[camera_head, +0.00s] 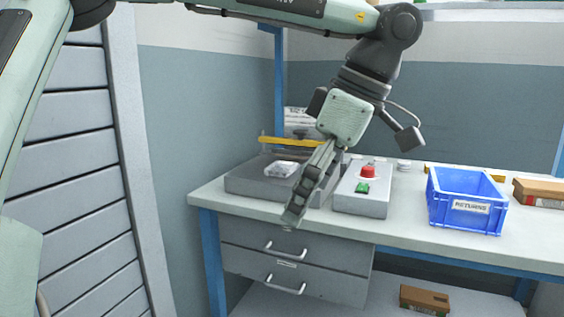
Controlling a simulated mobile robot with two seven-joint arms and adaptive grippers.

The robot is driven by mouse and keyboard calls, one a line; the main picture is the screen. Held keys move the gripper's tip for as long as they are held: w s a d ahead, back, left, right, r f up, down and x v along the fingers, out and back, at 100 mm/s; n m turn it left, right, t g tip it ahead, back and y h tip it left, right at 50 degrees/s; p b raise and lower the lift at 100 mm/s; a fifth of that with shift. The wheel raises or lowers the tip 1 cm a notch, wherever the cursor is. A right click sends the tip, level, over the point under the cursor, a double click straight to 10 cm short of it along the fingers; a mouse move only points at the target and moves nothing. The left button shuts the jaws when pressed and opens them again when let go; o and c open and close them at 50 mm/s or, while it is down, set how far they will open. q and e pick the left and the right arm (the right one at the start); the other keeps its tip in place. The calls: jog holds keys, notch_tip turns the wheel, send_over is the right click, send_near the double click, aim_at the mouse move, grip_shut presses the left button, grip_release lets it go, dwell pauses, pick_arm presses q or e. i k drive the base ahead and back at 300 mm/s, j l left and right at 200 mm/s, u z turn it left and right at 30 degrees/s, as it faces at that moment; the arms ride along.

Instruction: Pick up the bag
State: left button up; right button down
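A small pale, clear-looking packet (281,169), which seems to be the bag, lies on the dark grey flat block on the bench's left part. My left gripper (294,217) hangs over the bench's front left, fingers pointing down and to the left. It is seen edge-on, so I cannot tell whether it is open or shut. Its fingertips appear in front of and to the right of the packet, apart from it in the picture. Nothing shows in its grasp. My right gripper is out of view.
The grey block (247,183) has a yellow bar (277,141) above it. A control box (362,203) with red and green buttons stands right of it. A blue RETURNS bin (457,217) and a brown box (538,193) are further right. Drawers (334,283) hang below the bench.

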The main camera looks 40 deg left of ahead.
aim_at(281, 169)
jog(key=i+j, duration=1.05)
jog(key=j, duration=0.1)
